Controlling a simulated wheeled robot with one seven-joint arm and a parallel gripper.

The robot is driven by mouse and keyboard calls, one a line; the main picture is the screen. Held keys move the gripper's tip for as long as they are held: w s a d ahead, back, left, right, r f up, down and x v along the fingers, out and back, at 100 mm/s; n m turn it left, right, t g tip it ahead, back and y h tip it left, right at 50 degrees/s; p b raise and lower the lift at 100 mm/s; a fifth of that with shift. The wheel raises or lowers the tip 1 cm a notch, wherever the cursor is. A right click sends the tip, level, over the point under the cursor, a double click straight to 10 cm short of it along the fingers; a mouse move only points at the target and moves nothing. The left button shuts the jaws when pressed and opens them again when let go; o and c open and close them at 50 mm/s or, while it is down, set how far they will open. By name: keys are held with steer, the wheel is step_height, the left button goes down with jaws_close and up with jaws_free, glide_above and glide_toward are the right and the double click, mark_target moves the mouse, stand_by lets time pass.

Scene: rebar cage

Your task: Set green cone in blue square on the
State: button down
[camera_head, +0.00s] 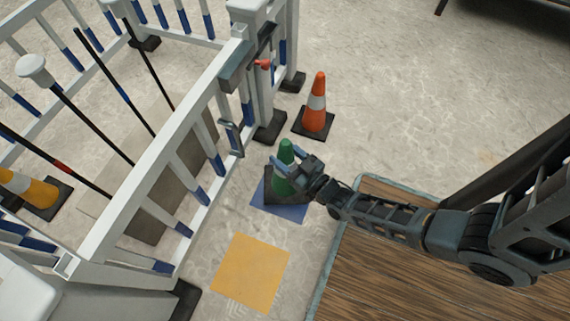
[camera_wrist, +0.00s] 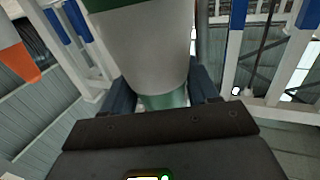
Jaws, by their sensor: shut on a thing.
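The green cone (camera_head: 285,166) stands upright or nearly so, with its dark base over the blue square (camera_head: 280,208). The square's front part shows below the base; I cannot tell whether the base touches it. My gripper (camera_head: 291,163) is shut on the cone's upper part, coming from the right. In the wrist view the cone's white band and green body (camera_wrist: 160,55) fill the upper middle between my fingers (camera_wrist: 165,92).
An orange cone (camera_head: 317,104) stands behind the green one. A white and blue fence (camera_head: 170,150) runs close on the left, with poles and a yellow cone (camera_head: 28,188) inside. A yellow square (camera_head: 250,272) lies in front. A wooden platform (camera_head: 430,275) is at the lower right.

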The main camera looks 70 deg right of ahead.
mark_target(292, 170)
steer(key=shift+a+f, duration=0.15)
steer(key=shift+f, duration=0.25)
steer(key=shift+f+b, duration=1.3)
steer(key=shift+f, duration=0.5)
steer(key=shift+c, duration=1.4)
jaws_free()
